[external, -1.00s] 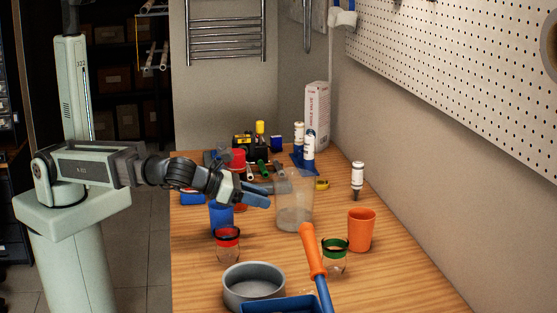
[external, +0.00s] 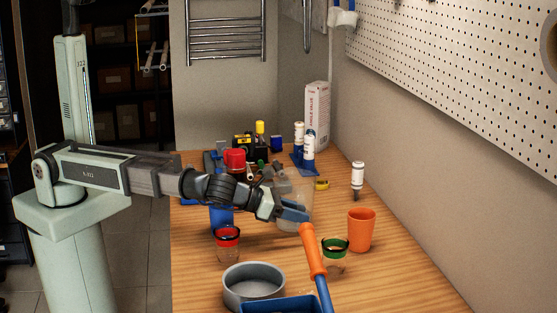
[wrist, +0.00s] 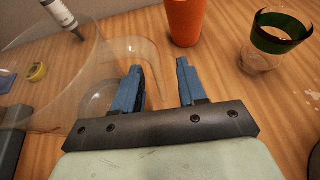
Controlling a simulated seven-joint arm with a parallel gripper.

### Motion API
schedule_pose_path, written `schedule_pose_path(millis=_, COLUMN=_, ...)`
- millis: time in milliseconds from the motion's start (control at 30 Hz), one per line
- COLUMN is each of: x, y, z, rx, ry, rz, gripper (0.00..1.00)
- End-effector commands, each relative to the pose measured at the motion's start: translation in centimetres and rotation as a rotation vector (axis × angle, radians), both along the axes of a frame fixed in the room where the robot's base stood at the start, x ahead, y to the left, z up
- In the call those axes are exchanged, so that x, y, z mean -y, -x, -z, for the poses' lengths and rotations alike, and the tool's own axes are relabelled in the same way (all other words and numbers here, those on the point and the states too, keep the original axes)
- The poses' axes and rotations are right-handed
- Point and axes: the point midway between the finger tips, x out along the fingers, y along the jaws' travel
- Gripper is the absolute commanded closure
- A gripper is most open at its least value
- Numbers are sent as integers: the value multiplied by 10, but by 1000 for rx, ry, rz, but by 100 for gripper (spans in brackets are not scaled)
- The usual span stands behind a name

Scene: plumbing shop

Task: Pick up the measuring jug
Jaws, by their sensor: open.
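The measuring jug (external: 304,188) is a clear, see-through vessel standing on the wooden bench, partly hidden behind my gripper in the external view. In the wrist view the jug (wrist: 62,62) fills the left side, and its clear curved handle shows around and behind my left finger. My gripper (wrist: 160,82) is open, with its two blue fingers apart and nothing clearly clamped between them. In the external view my gripper (external: 298,212) is at the near right side of the jug, low over the bench. Whether a finger touches the handle is hard to tell.
An orange cup (external: 361,230) and a green-banded glass (external: 335,256) stand to the right. An orange-handled tool (external: 312,251) rises close in front. A red-rimmed jar (external: 227,244), blue cup (external: 221,216) and grey pan (external: 253,286) are left and nearer.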

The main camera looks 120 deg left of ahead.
Motion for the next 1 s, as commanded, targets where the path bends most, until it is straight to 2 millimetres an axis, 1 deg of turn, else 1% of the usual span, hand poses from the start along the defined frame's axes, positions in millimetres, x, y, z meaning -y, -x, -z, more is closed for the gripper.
schedule_pose_path(millis=33, x=-5, y=-6, z=2, rx=0, ry=0, rz=-1, gripper=59)
schedule_pose_path(millis=100, x=-8, y=-9, z=4, rx=0, ry=0, rz=0, gripper=59)
schedule_pose_path(millis=333, x=-9, y=-9, z=5, rx=1, ry=0, rz=1, gripper=59)
schedule_pose_path(millis=367, x=-9, y=-9, z=5, rx=1, ry=-1, rz=0, gripper=61)
schedule_pose_path(millis=767, x=-9, y=-9, z=5, rx=1, ry=-1, rz=0, gripper=99)
schedule_pose_path(millis=1000, x=-9, y=-9, z=5, rx=1, ry=1, rz=0, gripper=100)
